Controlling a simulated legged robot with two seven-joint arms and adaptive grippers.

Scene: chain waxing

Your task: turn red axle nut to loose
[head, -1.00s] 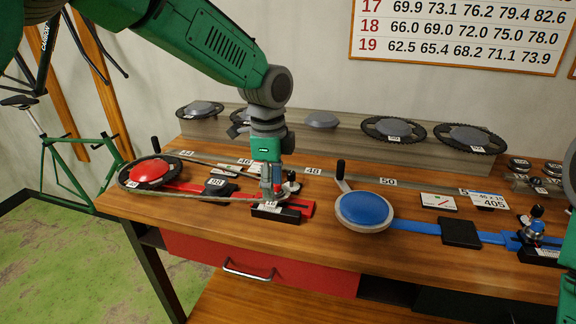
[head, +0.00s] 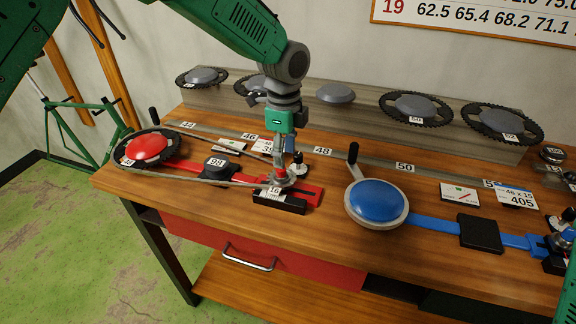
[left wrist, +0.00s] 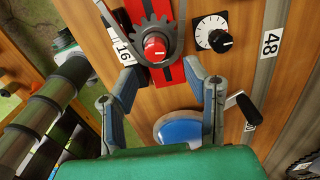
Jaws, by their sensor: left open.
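The red axle nut (left wrist: 155,47) sits on a small dark cog (left wrist: 150,30) on the red rail, beside the label 16, in the left wrist view. My left gripper (left wrist: 163,70) is open, its two fingers apart on either side of and just short of the nut; I see no contact. In the head view my left gripper (head: 280,172) points down over the cog end of the red rail (head: 306,192) and largely hides the nut. A chain runs from this cog to the chainring with the red hub (head: 147,148). My right gripper is out of view.
A dial with a black knob (left wrist: 222,40) stands close beside the nut; it shows in the head view (head: 299,166). A blue disc (head: 377,201) with a crank handle is to the right. Chainrings (head: 415,107) line the back ledge. Bare wood lies in front.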

